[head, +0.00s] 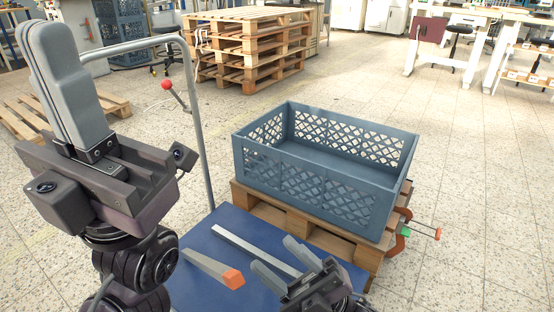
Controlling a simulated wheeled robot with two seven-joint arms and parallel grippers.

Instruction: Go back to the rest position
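My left gripper (65,80) is raised at the left of the head view, with its grey fingers pointing up. The fingers look pressed together with nothing between them. My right gripper (280,262) is low at the bottom middle, above the front of a blue surface (215,240). Its two grey fingers stand apart, and I see nothing held between them. Its wrist is cut off by the bottom edge of the view.
A blue-grey crate (345,205), empty as far as I see, stands on a wooden pallet (268,213). A metal bar (250,247) and a grey piece with an orange end (232,279) lie on the blue surface. A bent metal tube (195,110) rises beside my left gripper.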

